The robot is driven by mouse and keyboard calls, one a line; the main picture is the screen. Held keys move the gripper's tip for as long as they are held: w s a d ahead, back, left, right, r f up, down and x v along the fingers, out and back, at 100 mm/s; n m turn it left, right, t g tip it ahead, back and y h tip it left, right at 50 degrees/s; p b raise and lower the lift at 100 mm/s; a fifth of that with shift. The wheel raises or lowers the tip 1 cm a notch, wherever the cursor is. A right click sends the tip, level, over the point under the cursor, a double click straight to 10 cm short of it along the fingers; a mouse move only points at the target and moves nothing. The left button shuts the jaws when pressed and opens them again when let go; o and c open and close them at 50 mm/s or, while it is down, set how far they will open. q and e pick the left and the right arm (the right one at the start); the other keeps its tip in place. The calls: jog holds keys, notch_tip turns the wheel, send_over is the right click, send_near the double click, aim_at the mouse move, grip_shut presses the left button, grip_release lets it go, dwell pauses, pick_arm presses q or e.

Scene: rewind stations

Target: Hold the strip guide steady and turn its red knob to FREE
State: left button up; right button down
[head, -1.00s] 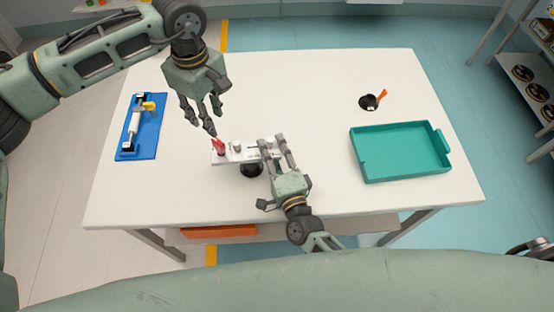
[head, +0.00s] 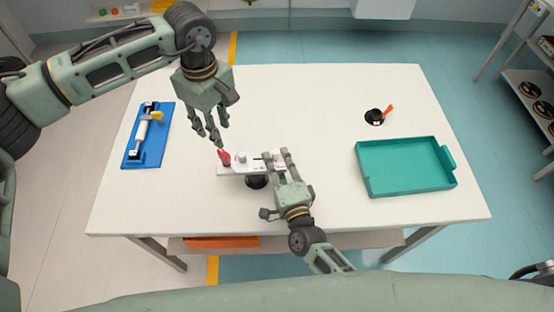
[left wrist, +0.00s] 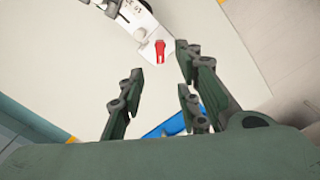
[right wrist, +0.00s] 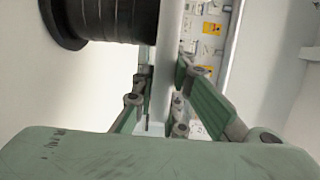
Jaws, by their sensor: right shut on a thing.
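I cannot read the knob's setting.
A blue board (head: 148,136) with a white roller and yellow part lies at the table's left. A teal tray (head: 405,190) is at the right. A small black holder (head: 374,117) with an orange piece stands behind it. The back middle of the white table (head: 300,95) is clear.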

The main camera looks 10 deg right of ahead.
aim_at(225, 153)
pick_arm(q)
jog(key=s+d+m+t+y, duration=0.1)
jog(key=s+d+t+y, duration=0.2)
jog(key=shift+s+d+f, duration=0.1)
jog(key=shift+s+d, duration=0.15)
jog(key=shift+s, duration=0.05)
jog(key=shift+c, duration=0.2)
jog(key=x, duration=1.1)
jog(key=shift+w+a+f, duration=0.2)
jog(key=shift+f, duration=0.1)
jog(key=shift+c, duration=0.2)
grip_shut()
